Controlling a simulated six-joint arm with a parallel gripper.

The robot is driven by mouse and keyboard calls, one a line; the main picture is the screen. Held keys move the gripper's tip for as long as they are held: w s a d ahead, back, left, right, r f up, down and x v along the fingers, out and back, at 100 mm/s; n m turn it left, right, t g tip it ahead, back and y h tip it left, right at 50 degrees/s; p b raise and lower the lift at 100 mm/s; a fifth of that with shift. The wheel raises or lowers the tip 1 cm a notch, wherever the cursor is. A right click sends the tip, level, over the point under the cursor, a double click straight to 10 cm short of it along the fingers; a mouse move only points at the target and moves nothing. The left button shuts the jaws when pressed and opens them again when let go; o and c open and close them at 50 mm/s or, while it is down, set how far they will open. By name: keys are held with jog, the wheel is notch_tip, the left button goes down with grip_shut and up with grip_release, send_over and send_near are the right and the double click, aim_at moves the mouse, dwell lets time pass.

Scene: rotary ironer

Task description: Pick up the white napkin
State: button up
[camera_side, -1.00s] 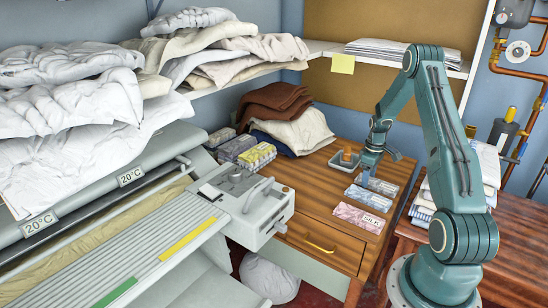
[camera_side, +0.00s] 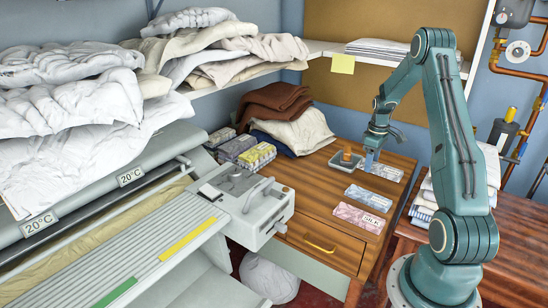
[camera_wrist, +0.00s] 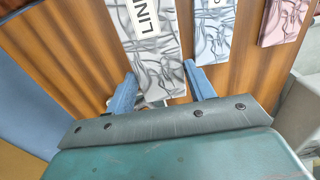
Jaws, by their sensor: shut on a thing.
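The white napkin (camera_wrist: 160,55) is a flat, grey-white patterned rectangle with a label starting "LIN" in the wrist view. In the side view it is the far piece (camera_side: 388,172), partly hidden by my gripper. My gripper (camera_side: 370,164) is shut on its near end, with one blue finger on each side, as the wrist view (camera_wrist: 160,73) also shows. The napkin appears raised above the wooden tabletop (camera_side: 320,192).
A blue piece (camera_side: 368,197) and a pink piece (camera_side: 358,218) lie on the tabletop. A small grey tray (camera_side: 346,160) stands left of my gripper. Boxes (camera_side: 240,150), folded cloths (camera_side: 300,130) and the ironer (camera_side: 245,198) are farther left. A shelf (camera_side: 330,50) is behind.

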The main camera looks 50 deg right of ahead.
notch_tip(320, 180, up, 14)
jog(key=shift+f, duration=0.2)
jog(key=shift+w, duration=0.1)
dwell(0.6)
jog(key=w+a+m, duration=0.1)
jog(key=w+a, duration=1.5)
jog(key=a, duration=0.4)
jog(key=w+a+m, duration=0.2)
jog(key=w+a, duration=0.1)
jog(key=a, duration=2)
jog(key=s+d+m, duration=0.4)
jog(key=d+m, duration=0.3)
jog(key=d, duration=1)
jog(key=s+d+m, duration=0.4)
jog(key=d+m, duration=0.3)
jog(key=d, duration=1)
jog(key=shift+s+d+m, duration=0.2)
jog(key=shift+m, duration=0.1)
